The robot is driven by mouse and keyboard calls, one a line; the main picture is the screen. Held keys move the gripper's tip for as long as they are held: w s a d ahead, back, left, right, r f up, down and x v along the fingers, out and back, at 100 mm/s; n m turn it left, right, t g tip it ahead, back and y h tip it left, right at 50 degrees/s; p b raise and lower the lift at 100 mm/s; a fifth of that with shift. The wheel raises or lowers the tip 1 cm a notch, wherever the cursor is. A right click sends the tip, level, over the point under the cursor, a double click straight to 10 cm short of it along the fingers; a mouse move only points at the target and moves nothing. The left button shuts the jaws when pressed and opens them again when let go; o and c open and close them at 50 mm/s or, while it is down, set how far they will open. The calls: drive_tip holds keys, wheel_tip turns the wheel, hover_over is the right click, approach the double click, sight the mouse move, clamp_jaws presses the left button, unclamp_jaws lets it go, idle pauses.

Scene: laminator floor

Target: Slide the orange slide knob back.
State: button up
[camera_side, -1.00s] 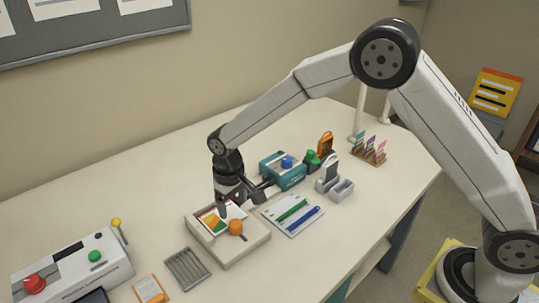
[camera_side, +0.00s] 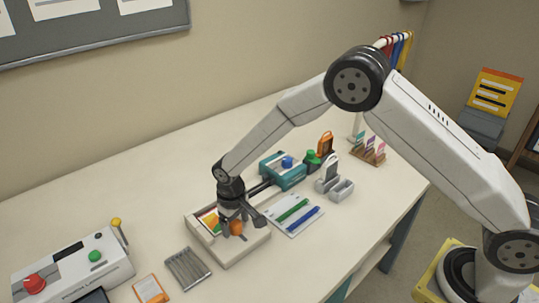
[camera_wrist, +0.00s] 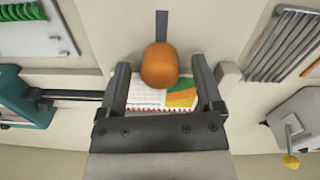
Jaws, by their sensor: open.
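The orange slide knob (camera_side: 237,227) stands on top of a beige box-shaped device (camera_side: 226,253) near the front middle of the table. In the wrist view the knob (camera_wrist: 160,66) sits at the end of a dark slot (camera_wrist: 161,26), with a printed card (camera_wrist: 180,95) behind it. My gripper (camera_side: 235,219) is low over the device. Its two fingers (camera_wrist: 160,76) are open, one on each side of the knob, with a gap on both sides. In the side view the fingers partly hide the knob and the card.
A laminator (camera_side: 72,268) with a red button is at far left.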

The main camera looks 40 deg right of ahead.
sight(244, 238)
drive_tip(key=shift+f, duration=0.25)
clamp_jaws()
drive_tip(key=shift+s, duration=1.45)
unclamp_jaws()
